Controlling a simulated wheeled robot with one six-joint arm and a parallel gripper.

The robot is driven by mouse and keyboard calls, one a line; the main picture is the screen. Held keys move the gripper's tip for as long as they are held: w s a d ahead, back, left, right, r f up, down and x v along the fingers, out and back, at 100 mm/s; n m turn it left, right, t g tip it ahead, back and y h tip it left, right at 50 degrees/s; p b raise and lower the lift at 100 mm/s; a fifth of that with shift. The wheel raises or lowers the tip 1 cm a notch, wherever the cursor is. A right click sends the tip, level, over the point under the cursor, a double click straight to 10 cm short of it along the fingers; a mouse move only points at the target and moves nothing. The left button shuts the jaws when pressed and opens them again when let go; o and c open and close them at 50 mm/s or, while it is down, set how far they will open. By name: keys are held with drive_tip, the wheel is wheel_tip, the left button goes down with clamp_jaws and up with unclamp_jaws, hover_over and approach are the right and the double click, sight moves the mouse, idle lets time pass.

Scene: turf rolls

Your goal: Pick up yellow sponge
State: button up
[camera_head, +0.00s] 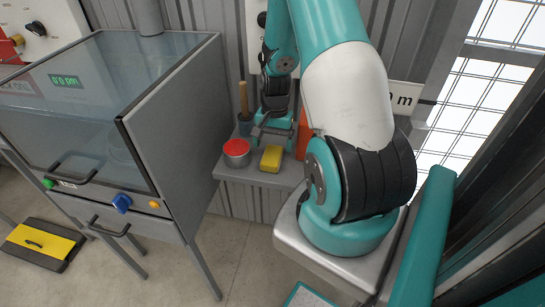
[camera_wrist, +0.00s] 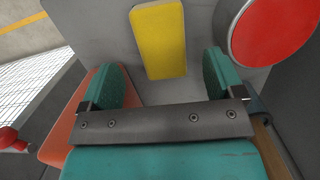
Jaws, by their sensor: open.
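The yellow sponge (camera_head: 271,159) lies on a small grey shelf (camera_head: 262,178) against the wall. In the wrist view the sponge (camera_wrist: 159,38) shows as a yellow block ahead of and between my fingers. My gripper (camera_wrist: 170,82) is open, with its two teal finger pads apart and nothing between them. In the head view my gripper (camera_head: 272,130) hangs over the back of the shelf, behind the sponge and apart from it.
A can with a red top (camera_head: 236,152) stands left of the sponge; its red top (camera_wrist: 277,30) is close to one finger. An orange object (camera_head: 303,135) stands to the right. A dark cup with a wooden handle (camera_head: 244,121) is behind. A grey glass-topped cabinet (camera_head: 170,130) stands left.

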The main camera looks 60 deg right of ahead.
sight(272, 154)
drive_tip(key=f, duration=0.3)
drive_tip(key=f+p, duration=0.1)
drive_tip(key=f, duration=0.1)
drive_tip(key=shift+a, duration=0.25)
drive_tip(key=c, duration=1.1)
drive_tip(key=shift+r, duration=0.1)
wheel_tip(272, 154, up, 20)
drive_tip(key=shift+f+b, duration=0.1)
drive_tip(key=shift+b, duration=0.3)
